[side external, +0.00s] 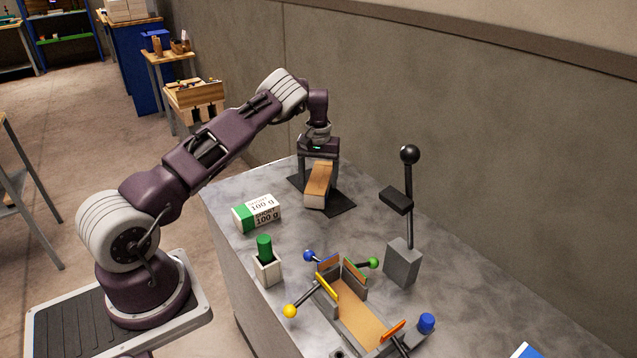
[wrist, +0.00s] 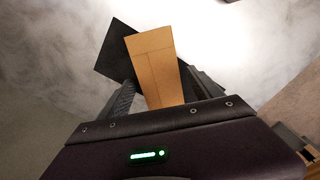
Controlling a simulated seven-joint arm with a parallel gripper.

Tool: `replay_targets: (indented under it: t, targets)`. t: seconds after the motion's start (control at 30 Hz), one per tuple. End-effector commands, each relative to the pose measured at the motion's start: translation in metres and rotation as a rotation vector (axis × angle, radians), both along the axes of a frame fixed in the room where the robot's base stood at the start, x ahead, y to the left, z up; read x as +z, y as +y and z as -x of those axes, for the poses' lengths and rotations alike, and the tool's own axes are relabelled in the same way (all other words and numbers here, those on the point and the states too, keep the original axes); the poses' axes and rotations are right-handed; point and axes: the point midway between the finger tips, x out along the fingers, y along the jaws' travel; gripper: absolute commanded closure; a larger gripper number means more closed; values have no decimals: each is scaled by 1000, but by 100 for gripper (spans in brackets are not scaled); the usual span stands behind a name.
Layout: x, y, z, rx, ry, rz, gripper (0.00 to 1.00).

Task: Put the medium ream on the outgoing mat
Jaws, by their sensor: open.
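A long ream with a brown wrapper and a pale end face (side external: 318,181) lies on a dark flat mat (side external: 342,205) at the far end of the table. My gripper (side external: 319,163) is low over the far part of this ream. In the wrist view the brown ream (wrist: 155,60) runs out between the two fingers of my gripper (wrist: 163,95), and the dark mat (wrist: 113,52) shows beneath it, turned at an angle. The jaws are open, one finger on each side. Its size label is not visible. A white and green ream marked SHORT 100 g (side external: 257,213) lies nearer the left edge.
A white holder with a green-topped piece (side external: 266,268) stands near the left edge. A fixture with coloured knobs and a tan bed (side external: 362,322) fills the front. A grey block with a tall black-knobbed lever (side external: 403,262) stands right of centre. The table between is clear.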

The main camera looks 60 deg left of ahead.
Motion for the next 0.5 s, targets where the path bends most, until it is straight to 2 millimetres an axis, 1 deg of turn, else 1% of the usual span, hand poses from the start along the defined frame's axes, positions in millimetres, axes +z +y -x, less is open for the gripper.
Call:
replay_targets:
  t: [0.03,0.2,0.3,0.4,0.47,0.5]
  targets:
    - [14,1,-1,1,-6,-1,26]
    - [62,1,-1,1,-5,-2,26]
    - [84,1,0,1,-3,-1,26]
    - [98,0,0,0,-2,-1,26]
    - [104,0,0,1,-3,0,26]
    - [112,-2,0,3,-9,2,26]
